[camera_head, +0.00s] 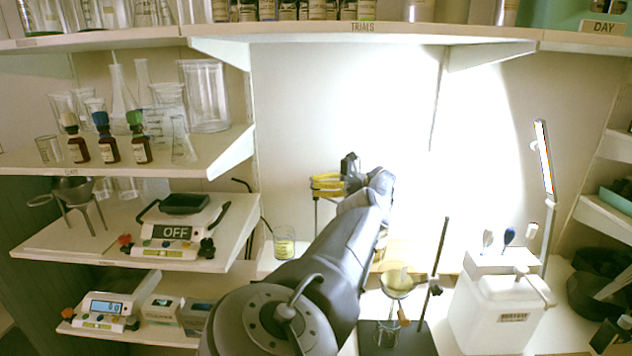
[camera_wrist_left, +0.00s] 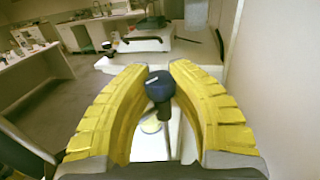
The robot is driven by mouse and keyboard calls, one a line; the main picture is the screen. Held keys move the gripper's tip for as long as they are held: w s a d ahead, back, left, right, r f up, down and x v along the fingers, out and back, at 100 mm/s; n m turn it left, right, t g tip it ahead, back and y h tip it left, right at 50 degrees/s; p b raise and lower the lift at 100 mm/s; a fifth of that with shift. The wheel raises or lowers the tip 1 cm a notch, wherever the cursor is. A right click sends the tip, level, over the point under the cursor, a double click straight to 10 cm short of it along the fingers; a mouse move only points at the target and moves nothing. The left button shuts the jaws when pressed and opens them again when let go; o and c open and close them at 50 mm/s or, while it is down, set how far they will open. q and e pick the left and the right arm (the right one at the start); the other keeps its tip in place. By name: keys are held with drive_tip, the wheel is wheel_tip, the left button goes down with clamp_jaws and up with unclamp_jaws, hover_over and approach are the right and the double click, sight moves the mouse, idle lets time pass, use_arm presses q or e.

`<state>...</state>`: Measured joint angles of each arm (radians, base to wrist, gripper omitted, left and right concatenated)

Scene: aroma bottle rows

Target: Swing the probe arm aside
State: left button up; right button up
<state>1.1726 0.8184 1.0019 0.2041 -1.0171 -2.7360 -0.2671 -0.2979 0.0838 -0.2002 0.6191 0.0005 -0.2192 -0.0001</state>
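My left gripper (camera_head: 328,184) has yellow fingers and is at the middle of the head view, in front of the back wall. Its fingers show large in the left wrist view (camera_wrist_left: 156,75). They stand apart on either side of a dark blue knob (camera_wrist_left: 160,86) on a short dark stem. In the head view a thin upright post (camera_head: 316,216) shows below the fingers. The knob seems to belong to the probe arm, but most of that arm is hidden. My right gripper is not in view.
A labelled beaker (camera_head: 284,243) stands left of my arm. A funnel stand (camera_head: 396,284) and a white canister (camera_head: 493,309) stand to its right. A balance reading OFF (camera_head: 178,231) is on the left shelf. The TRIALS shelf (camera_head: 362,28) runs overhead.

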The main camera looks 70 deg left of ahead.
use_arm(q)
drive_tip(key=shift+s+r, duration=0.1)
drive_tip(key=shift+r, duration=0.35)
drive_tip(key=shift+o, duration=0.7)
wheel_tip(320, 180, up, 8)
drive_tip(key=shift+f, duration=0.25)
drive_tip(key=shift+r, duration=0.85)
drive_tip(key=shift+c, duration=0.3)
